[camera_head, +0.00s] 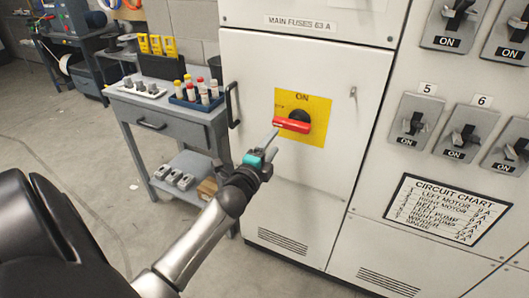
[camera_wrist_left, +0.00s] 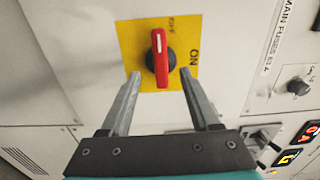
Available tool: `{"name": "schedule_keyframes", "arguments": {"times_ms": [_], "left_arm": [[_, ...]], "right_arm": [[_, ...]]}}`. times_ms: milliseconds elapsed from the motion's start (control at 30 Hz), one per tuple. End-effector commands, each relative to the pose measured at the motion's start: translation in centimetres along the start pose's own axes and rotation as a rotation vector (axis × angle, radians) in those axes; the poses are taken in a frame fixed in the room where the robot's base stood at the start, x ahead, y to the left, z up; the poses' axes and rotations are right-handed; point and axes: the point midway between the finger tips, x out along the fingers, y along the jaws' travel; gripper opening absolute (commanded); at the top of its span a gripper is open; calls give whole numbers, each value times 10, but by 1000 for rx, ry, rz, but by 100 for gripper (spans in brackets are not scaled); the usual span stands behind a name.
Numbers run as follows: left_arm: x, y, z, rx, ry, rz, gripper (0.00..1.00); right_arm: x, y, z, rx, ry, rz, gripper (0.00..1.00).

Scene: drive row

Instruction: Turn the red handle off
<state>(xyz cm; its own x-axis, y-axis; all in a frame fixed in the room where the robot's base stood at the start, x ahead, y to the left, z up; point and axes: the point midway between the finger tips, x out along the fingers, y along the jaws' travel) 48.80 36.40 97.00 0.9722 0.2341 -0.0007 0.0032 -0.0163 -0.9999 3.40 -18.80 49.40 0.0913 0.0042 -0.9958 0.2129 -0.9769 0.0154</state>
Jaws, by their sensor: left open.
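The red handle (camera_head: 291,124) is on a black round knob (camera_head: 300,115) on a yellow plate (camera_head: 317,135) on the white cabinet door. It lies roughly level, and "ON" is printed above it on the plate. In the left wrist view, the red handle (camera_wrist_left: 159,58) also shows, with its yellow plate (camera_wrist_left: 185,78). My left gripper (camera_head: 273,138) is open, with its fingertips just in front of and below the handle. In the left wrist view, the handle is ahead of the gap between the fingers (camera_wrist_left: 160,78), and no contact shows. My right gripper is not in view.
A grey workbench (camera_head: 175,125) stands left of the cabinet with a blue rack of bottles (camera_head: 196,95). A door pull (camera_head: 232,104) is on the cabinet's left edge. Several switches (camera_head: 412,120) and a circuit chart (camera_head: 447,208) are at right.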

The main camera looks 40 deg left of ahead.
Motion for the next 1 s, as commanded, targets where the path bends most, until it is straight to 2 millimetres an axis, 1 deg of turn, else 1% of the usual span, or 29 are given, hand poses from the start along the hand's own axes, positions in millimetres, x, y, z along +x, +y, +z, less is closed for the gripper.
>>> {"name": "schedule_keyframes", "arguments": {"times_ms": [33,200,400,1000], "left_arm": [[-9,0,0,-1,1,2,62],[-32,0,0,-1,1,1,62],[-45,0,0,-1,0,0,62],[-47,0,0,-1,1,0,62]], "right_arm": [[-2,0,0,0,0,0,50],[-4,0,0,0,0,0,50],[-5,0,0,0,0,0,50],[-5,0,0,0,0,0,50]]}}
